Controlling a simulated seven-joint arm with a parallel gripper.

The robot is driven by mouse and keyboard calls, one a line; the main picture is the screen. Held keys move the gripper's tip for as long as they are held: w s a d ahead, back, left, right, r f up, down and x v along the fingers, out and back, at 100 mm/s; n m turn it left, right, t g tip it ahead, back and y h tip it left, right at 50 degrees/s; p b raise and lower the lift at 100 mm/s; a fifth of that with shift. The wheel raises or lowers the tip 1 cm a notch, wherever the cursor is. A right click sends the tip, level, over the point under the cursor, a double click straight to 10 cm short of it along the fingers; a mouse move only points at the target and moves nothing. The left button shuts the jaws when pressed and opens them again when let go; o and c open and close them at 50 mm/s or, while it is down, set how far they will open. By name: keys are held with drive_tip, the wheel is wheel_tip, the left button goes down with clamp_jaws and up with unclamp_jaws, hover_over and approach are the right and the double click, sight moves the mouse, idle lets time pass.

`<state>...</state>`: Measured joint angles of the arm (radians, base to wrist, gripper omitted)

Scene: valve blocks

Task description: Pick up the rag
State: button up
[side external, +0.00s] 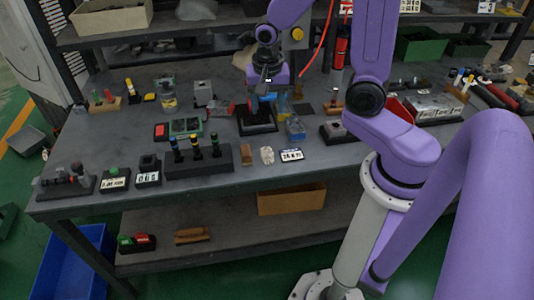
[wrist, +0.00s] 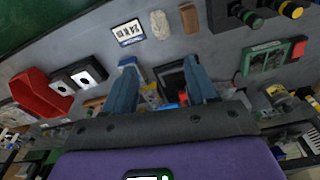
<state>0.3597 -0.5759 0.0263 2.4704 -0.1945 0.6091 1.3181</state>
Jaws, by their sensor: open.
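A small, pale, crumpled piece (side external: 267,155), which looks like the rag, lies near the front edge of the grey bench. It also shows near the top of the wrist view (wrist: 160,25), between a white label card (wrist: 128,32) and a brown block (wrist: 189,18). My gripper (side external: 263,92) is above the middle of the bench, farther back than the pale piece. In the wrist view my gripper (wrist: 160,61) is open, its two fingers wide apart with nothing held. A dark square base (side external: 257,118) lies below it and shows between the fingers.
A dark block with several coloured-ring posts (side external: 198,160) stands left of the pale piece. A green-framed part (side external: 186,126) and a blue block (side external: 295,128) are near my gripper. A red open bin (wrist: 38,92) is at the left in the wrist view.

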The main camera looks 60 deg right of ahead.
hover_over(267, 147)
drive_tip(key=f, duration=1)
drive_tip(key=shift+s+a+f, duration=0.2)
drive_tip(key=shift+f, duration=0.95)
drive_tip(key=shift+f, duration=0.1)
drive_tip(key=shift+w+d+f, duration=0.1)
drive_tip(key=shift+f, duration=1.15)
drive_tip(key=shift+w+d+f, duration=0.1)
drive_tip(key=shift+f, duration=1.1)
drive_tip(key=c, duration=0.8)
